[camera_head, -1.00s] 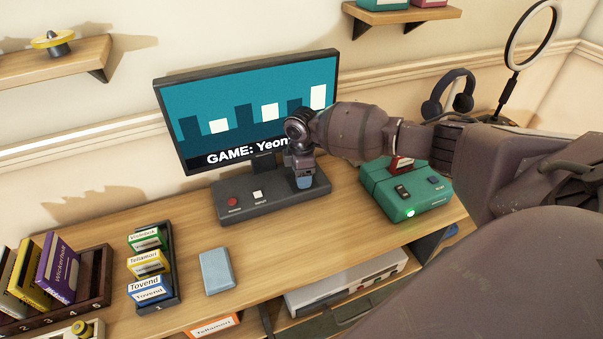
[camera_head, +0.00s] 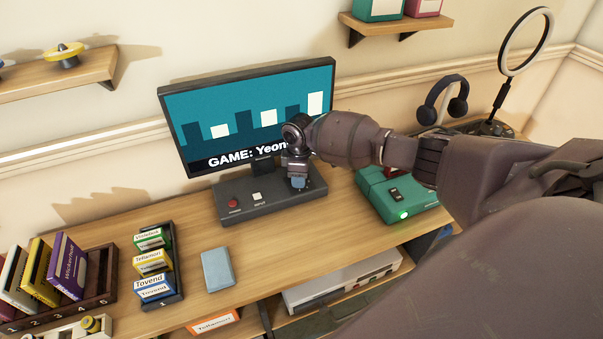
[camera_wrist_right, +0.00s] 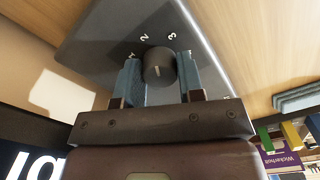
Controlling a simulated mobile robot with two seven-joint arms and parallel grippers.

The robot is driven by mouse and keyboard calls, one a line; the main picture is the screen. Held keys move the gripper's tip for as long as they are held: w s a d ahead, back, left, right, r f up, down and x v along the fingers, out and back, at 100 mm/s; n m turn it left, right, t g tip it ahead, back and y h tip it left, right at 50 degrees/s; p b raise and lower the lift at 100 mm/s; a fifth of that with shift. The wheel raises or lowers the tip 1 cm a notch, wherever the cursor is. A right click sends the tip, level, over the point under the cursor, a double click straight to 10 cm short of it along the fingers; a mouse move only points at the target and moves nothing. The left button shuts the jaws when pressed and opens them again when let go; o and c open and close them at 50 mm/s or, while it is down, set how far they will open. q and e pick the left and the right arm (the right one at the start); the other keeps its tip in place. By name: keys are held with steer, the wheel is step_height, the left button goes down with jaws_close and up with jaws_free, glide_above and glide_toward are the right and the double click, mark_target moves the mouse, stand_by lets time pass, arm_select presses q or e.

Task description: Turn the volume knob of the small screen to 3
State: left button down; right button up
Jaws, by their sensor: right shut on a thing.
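The monitor (camera_head: 245,115) stands on the desk and shows a teal picture with the text "GAME: Yeon…". Its dark base (camera_head: 262,207) carries a red button (camera_head: 233,203) and a white button (camera_head: 257,197). My right gripper (camera_head: 299,182) is over the right part of this base and hides the knob in the head view. In the right wrist view, the round dark knob (camera_wrist_right: 158,66) sits between the two blue-padded fingers, which are shut on it. The numbers 2 and 3 show on the panel beyond it, with a partly hidden mark at left. A short pale line shows on the knob.
A green console (camera_head: 396,194) with a lit green light stands to the right, under my arm. A light blue box (camera_head: 217,269) and a rack of labelled cartridges (camera_head: 173,240) are at the left front. Headphones (camera_head: 445,99) and a ring lamp (camera_head: 526,41) stand at the back right.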

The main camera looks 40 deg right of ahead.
steer(key=shift+a+r+m+p, duration=0.1)
steer(key=shift+r+m+p, duration=0.1)
steer(key=shift+m+p, duration=0.65)
steer(key=m+p, duration=0.2)
steer(key=m, duration=0.1)
steer(key=shift+f, duration=0.1)
arm_select(q)
step_height(320, 180, up, 6)
steer(key=shift+w+r+t+p, duration=0.2)
steer(key=shift+w+t+p, duration=0.1)
steer(key=shift+w+p, duration=0.15)
arm_select(e)
steer(key=shift+f+m, duration=0.1)
steer(key=shift+m, duration=0.75)
steer(key=o, duration=0.9)
steer(key=shift+c, duration=0.2)
arm_select(q)
steer(key=shift+s+f, duration=0.2)
steer(key=shift+s, duration=0.1)
arm_select(e)
steer(key=shift+o, duration=0.3)
